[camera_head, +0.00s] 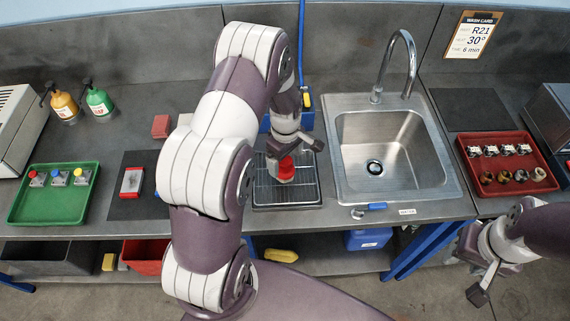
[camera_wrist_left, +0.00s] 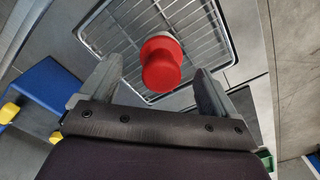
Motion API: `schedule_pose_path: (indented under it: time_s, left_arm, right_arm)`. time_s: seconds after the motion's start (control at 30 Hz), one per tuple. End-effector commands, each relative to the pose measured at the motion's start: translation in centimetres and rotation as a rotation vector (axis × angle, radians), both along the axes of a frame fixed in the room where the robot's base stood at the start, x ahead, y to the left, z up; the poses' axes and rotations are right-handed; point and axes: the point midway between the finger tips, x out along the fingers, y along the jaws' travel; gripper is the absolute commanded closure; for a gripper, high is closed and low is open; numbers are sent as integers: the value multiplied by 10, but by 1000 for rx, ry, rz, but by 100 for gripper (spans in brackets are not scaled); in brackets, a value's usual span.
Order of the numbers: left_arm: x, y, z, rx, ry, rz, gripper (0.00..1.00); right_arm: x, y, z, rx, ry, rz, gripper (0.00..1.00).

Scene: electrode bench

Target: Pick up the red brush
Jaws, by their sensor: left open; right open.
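A red thing with a pale end (camera_head: 286,170), most like the red brush, is at the wire rack in the tray left of the sink. In the left wrist view its round red end (camera_wrist_left: 161,66) points at the camera. Bristles cannot be made out. My left gripper (camera_head: 294,153) is open over the rack. Its fingers lie on either side of the red end in the wrist view, with gaps showing on both sides. My right gripper (camera_head: 488,282) is open and empty, low at the right, in front of the bench.
The wire rack tray (camera_head: 262,196) sits beside the steel sink (camera_head: 345,180) and its tall tap (camera_head: 409,62). A blue caddy (camera_head: 307,122) stands behind the rack. A green tray (camera_head: 44,209) is at left, a red tray (camera_head: 500,186) at right.

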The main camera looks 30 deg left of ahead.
Motion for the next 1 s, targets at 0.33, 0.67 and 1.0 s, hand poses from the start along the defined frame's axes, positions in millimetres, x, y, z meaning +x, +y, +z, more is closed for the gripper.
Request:
schedule_pose_path:
  time_s: [0.33, 0.67, 1.0]
  left_arm:
    - [-3, 2, -45, 0, 2, -1, 10]
    - [-3, 2, -45, 0, 2, -1, 68]
    - [-2, 2, -43, 0, 0, -1, 71]
  right_arm:
    - [0, 0, 23, 0, -1, 0, 55]
    - [0, 0, 22, 0, -1, 0, 55]
    - [0, 0, 20, 0, -1, 0, 55]
